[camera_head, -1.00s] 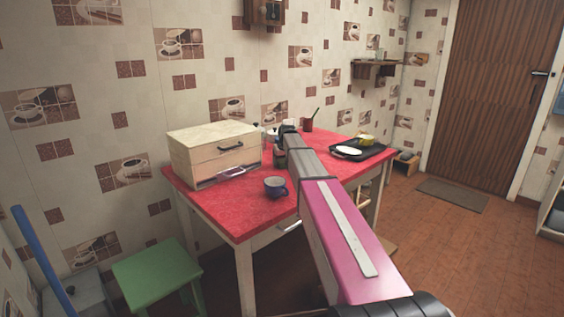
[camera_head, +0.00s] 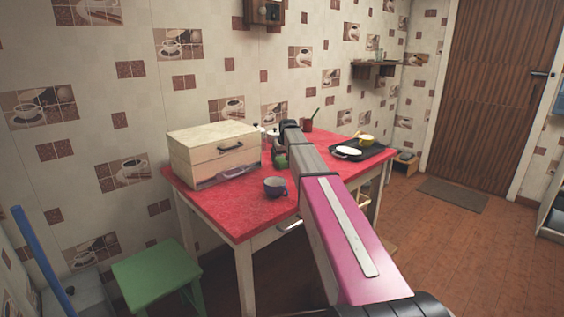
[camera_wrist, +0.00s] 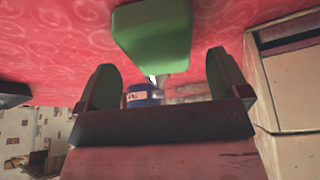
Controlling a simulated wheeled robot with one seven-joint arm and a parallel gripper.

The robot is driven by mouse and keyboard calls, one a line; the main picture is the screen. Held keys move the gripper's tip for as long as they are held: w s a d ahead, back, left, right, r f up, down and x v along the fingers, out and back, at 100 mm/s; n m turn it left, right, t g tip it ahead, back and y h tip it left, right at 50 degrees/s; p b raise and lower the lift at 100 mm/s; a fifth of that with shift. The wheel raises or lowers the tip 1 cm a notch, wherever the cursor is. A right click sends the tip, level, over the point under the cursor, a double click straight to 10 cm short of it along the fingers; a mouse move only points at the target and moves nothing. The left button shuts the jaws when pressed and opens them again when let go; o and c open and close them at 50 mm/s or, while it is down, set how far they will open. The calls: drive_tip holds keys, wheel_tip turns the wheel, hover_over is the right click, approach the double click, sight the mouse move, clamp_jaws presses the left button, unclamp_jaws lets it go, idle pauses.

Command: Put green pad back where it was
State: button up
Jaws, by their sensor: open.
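A green pad (camera_wrist: 155,42) lies against the red tabletop at the top of the wrist view, just beyond my fingertips. My gripper (camera_wrist: 163,72) is open, with its two dark green fingers apart and nothing between them. The pad seems clear of both fingers. In the head view a small green patch (camera_head: 281,161) shows beside the end of my arm; I cannot tell whether it is the pad or a finger. My arm hides most of that spot.
The wooden drawer box (camera_head: 215,152) stands at the table's left back and shows close at right in the wrist view (camera_wrist: 290,85). A mug (camera_head: 275,187) sits near the front edge. A black tray (camera_head: 376,152) lies at the right. A blue jar (camera_wrist: 143,94) shows beyond my gripper.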

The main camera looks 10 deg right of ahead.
drive_tip(key=v, duration=0.9)
drive_tip(key=shift+d, duration=0.15)
